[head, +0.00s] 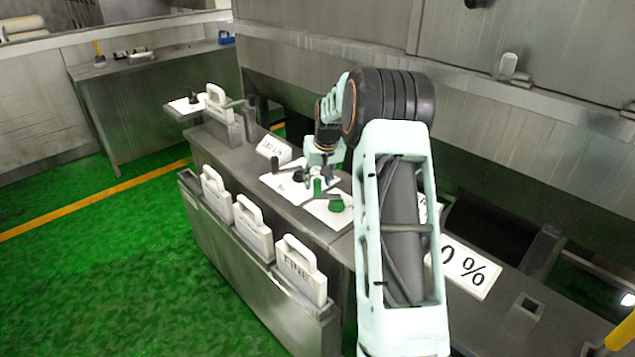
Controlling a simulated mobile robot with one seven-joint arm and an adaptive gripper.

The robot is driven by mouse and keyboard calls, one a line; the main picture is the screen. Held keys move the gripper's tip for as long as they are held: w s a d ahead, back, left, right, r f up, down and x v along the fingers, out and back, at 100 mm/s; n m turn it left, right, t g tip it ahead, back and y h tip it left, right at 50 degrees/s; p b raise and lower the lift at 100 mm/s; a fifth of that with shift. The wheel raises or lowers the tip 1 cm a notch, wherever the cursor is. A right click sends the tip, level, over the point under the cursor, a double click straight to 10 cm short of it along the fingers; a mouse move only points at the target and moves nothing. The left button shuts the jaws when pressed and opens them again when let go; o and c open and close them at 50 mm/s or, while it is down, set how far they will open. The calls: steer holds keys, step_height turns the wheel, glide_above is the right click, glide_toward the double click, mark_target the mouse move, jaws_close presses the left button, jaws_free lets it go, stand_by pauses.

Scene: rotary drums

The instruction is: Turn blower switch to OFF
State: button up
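Two white switch plates lie on top of the grey metal console (219,149) in the head view. The farther plate (283,188) carries a small black knob (299,176), and the nearer plate (325,213) carries a green knob (336,204). A green upright piece (317,187) stands between them. The lettering is too small to read, so I cannot tell which one is the blower switch. My gripper (316,174) is low over the plates, close to the black knob and green piece. My own arm partly covers this area. I cannot tell whether the fingers are open or touching anything.
White handled blocks, one marked FINE (298,270), stand in a front rack (262,293). A tilted sign (273,148) stands behind the plates. A steel table (160,100) stands back left. Green floor (110,260) at left is clear.

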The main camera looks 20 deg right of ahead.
steer(key=shift+x, duration=0.8)
steer(key=shift+c, duration=0.5)
jaws_close()
